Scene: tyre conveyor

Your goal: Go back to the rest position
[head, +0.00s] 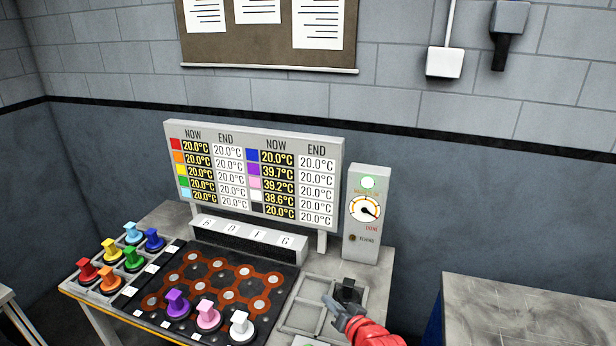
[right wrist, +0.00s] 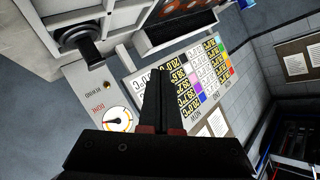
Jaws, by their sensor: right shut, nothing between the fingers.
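My right gripper (head: 328,301) comes in from the bottom right in the head view, in front of the grey tray. In the right wrist view its fingers (right wrist: 156,72) are together with nothing between them. A black weight-like piece with a handle (head: 349,291) sits in a compartment of the grey tray (head: 296,318); the gripper's tip is beside it in the head view. The black piece also shows at the upper left of the right wrist view (right wrist: 77,35), apart from the fingers. My left gripper is not in view.
A dark plate with orange hexagons (head: 219,271) holds a purple (head: 177,305), a pink (head: 208,315) and a white piece (head: 241,327). Several coloured pieces stand on the left rack. Behind are a temperature board (head: 333,150) and a dial box (head: 366,188). An empty grey table (head: 530,315) stands at right.

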